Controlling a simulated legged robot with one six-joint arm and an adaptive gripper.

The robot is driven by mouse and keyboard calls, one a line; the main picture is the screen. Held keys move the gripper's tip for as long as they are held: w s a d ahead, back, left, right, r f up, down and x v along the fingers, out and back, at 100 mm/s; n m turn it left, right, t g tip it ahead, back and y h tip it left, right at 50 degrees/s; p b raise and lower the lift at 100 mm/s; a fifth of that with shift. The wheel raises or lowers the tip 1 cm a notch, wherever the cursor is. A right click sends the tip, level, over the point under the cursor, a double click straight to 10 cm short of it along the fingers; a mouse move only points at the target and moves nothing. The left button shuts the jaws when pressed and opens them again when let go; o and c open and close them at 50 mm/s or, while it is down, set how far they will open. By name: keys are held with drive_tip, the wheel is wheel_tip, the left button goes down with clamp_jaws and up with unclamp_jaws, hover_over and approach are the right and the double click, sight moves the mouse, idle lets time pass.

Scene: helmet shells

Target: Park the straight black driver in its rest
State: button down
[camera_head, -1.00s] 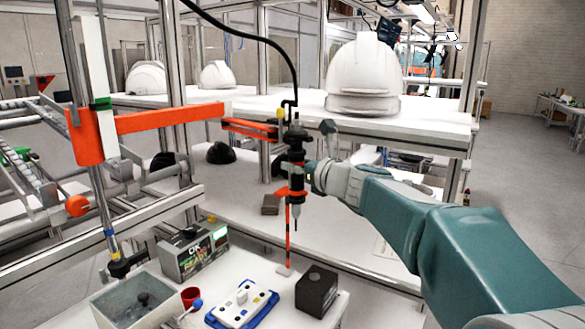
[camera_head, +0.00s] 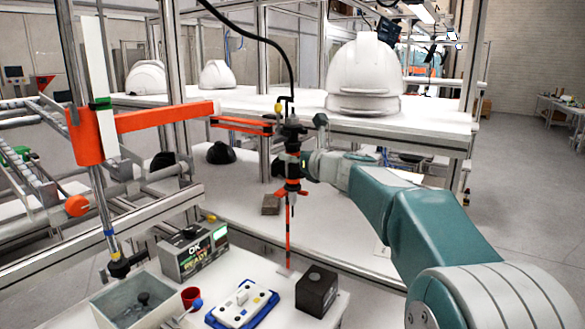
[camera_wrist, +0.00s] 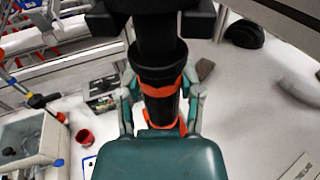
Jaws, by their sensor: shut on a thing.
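The straight black driver (camera_head: 291,140) hangs upright from the end of an orange jointed arm (camera_head: 239,125), with a black cable above it. My gripper (camera_wrist: 160,105) is shut around the driver's body, one finger on each side, and orange parts show at the grip in the wrist view. In the head view my gripper (camera_head: 312,165) reaches the driver from the right. The driver's lower end is above the work table, in line with a red-and-black rod (camera_head: 288,235). A black block (camera_head: 317,292) with a round hole in its top stands below and right; I cannot tell if it is the rest.
On the front table are a white tray with buttons on a blue base (camera_head: 242,304), a red cup (camera_head: 191,297), a grey bin (camera_head: 137,305) and an OK/READY box (camera_head: 193,250). White helmets (camera_head: 364,75) stand on the shelf behind. A rail post (camera_head: 88,90) stands left.

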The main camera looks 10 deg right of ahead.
drive_tip(key=shift+c, duration=0.8)
unclamp_jaws()
drive_tip(key=shift+o, duration=0.8)
drive_tip(key=shift+f, duration=0.1)
drive_tip(key=shift+v, duration=1)
drive_tip(key=v, duration=0.9)
